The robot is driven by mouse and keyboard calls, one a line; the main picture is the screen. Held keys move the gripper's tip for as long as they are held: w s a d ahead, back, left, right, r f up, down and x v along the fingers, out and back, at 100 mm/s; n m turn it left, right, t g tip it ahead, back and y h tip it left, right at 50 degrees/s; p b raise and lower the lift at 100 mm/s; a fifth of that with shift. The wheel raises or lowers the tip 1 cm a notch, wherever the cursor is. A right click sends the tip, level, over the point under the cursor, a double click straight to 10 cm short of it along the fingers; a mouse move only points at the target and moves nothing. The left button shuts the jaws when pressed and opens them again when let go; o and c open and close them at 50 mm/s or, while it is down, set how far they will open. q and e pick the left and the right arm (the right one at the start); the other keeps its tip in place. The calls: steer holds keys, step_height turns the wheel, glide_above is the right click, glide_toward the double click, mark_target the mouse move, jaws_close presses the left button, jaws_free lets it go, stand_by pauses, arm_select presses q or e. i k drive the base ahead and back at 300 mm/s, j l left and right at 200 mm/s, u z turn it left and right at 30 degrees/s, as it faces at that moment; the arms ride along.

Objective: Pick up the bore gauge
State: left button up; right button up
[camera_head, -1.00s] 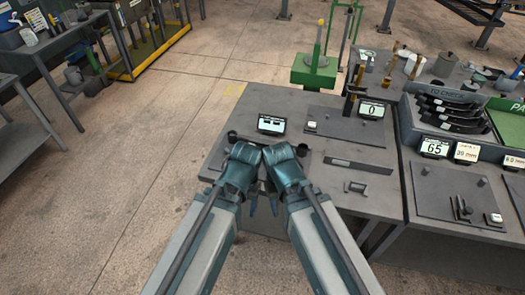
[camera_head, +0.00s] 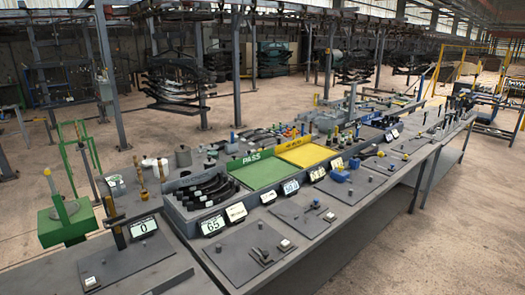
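Neither of my grippers shows in the head view now. I cannot tell for sure which item is the bore gauge; the small tools on the long grey bench (camera_head: 330,262) are too small to make out. Thin upright tools with wooden handles (camera_head: 139,172) stand at the bench's left part. Small dark pieces lie on a flat grey plate (camera_head: 235,262) in front of a display reading 65 (camera_head: 212,225). Another display reading 0 (camera_head: 143,228) stands on the left table.
A green PASS tray (camera_head: 262,172) and a yellow tray (camera_head: 306,155) sit mid-bench beside a rack of dark curved springs (camera_head: 205,190). A green stand (camera_head: 66,218) is at the left. Posts and hanging springs stand behind. Open floor (camera_head: 455,235) lies to the right.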

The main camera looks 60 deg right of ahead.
mark_target(358, 126)
steer(key=z, duration=3.45)
steer(key=i, duration=6.15)
